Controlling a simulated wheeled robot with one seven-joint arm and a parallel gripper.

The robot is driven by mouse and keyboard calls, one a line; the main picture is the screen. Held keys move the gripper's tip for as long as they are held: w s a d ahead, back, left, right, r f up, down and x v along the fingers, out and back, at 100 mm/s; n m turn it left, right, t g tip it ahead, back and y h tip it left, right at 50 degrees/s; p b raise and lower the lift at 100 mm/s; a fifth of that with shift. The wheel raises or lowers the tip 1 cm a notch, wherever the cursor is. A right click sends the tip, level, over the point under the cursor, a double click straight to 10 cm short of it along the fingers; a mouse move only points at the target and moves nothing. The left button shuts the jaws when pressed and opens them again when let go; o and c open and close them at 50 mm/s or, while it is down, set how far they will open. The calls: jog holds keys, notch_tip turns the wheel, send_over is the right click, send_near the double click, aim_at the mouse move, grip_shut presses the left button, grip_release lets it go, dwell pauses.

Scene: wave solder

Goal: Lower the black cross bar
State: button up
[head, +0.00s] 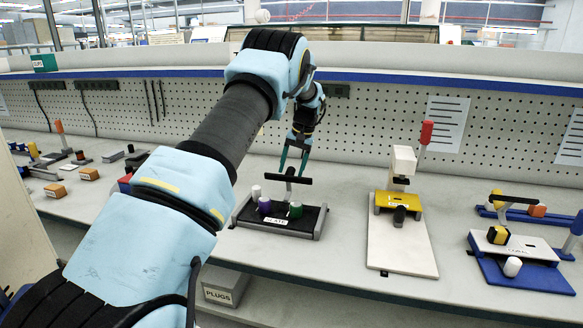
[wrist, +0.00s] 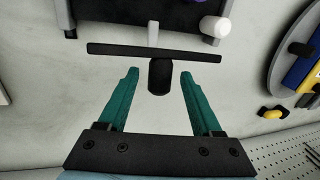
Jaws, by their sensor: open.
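The black cross bar (head: 295,180) stands raised above the black fixture plate (head: 262,225) with grey side rails, on a post at its middle. In the wrist view the bar (wrist: 110,49) lies across, slightly tilted, with a short black knob (wrist: 160,78) sticking out toward me. My gripper (head: 294,166) is just above and behind the bar in the head view. In the wrist view my gripper (wrist: 159,74) is open, one teal finger on each side of the knob, with gaps on both sides. A white plug (head: 256,191), a purple plug (head: 264,206) and a green plug (head: 296,210) stand at the fixture.
A blue fixture (head: 520,272) is further right. Small parts, including orange blocks (head: 56,190), lie left. A pegboard wall (head: 370,120) rises behind.

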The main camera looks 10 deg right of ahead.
jog(key=shift+f, duration=0.15)
jog(key=shift+c, duration=0.3)
grip_shut()
dwell(1.1)
